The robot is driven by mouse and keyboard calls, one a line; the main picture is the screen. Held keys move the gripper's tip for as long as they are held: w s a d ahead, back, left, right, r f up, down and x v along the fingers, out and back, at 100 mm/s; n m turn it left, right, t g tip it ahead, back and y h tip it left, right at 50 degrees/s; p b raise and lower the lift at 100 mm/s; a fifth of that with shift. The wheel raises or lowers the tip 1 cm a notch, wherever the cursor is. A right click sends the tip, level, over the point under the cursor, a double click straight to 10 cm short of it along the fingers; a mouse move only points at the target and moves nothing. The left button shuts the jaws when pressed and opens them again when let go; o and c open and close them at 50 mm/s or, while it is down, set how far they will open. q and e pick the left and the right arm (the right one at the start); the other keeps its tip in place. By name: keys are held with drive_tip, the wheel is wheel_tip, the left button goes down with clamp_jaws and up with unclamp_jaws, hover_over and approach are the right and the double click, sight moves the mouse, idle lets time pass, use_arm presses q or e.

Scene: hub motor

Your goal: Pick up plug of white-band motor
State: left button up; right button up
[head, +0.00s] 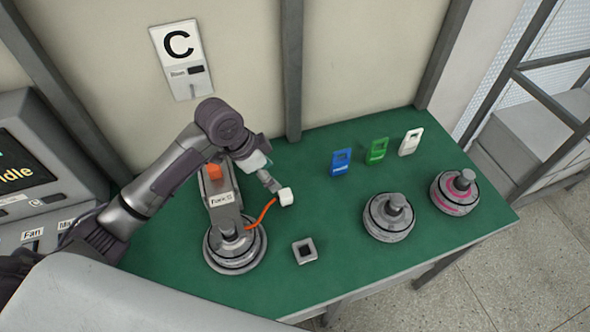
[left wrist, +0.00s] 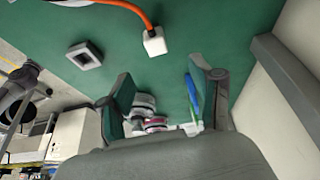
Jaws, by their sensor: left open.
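A white block-shaped plug (head: 287,197) sits at the end of an orange cable (head: 262,214) that leads to the left motor (head: 213,258). That motor looks pale grey with a dark line; its band colour is hard to make out. The plug also shows in the left wrist view (left wrist: 154,42), outside the jaws and above the fingertips in the picture. My left gripper (head: 271,184) is open and empty, close beside the plug in the head view; its spread fingers show in the left wrist view (left wrist: 163,92). My right gripper is not in view.
A square grey socket (head: 304,251) lies on the green table (head: 330,220). A grey motor (head: 388,220) and a pink-band motor (head: 455,195) stand to the right. Blue (head: 342,161), green (head: 376,151) and white (head: 411,142) tags stand near the wall. A grey labelled fixture (head: 222,208) reaches over the left motor.

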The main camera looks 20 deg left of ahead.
sight(285, 193)
use_arm(q)
drive_tip(key=x, duration=0.5)
drive_tip(key=shift+s+d+f+p, duration=0.25)
drive_tip(key=shift+d+f+p, duration=0.05)
drive_tip(key=x, duration=0.3)
drive_tip(key=shift+w+f+p, duration=0.15)
drive_tip(key=shift+p, duration=0.15)
drive_tip(key=x, duration=0.3)
drive_tip(key=shift+f+p, duration=0.3)
drive_tip(key=shift+p, duration=0.1)
drive_tip(key=shift+f, duration=0.35)
clamp_jaws()
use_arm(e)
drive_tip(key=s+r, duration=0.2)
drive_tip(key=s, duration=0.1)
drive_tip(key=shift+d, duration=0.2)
